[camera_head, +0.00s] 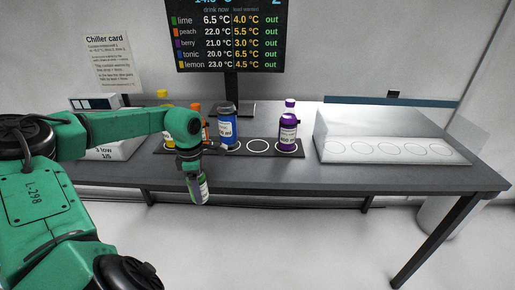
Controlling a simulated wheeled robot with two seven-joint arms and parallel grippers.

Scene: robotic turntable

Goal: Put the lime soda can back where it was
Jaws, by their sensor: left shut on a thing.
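The lime soda can (199,190), dark with a green and pale label, hangs below my left gripper (193,171). My left gripper is shut on its upper part and holds it slightly tilted in front of the table's front edge. A dark mat (245,152) on the table carries a row of ringed spots. One ring (257,145) between the blue bottle (227,126) and the purple bottle (288,128) is empty. My right gripper is not in view.
A yellow-capped bottle (167,125) and an orange-capped bottle (196,112) stand behind my left arm. At the right, a clear-fronted white box (390,135) has several empty rings. A screen (231,37) lists lime at 6.5 °C, out. A chiller card (110,62) hangs behind.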

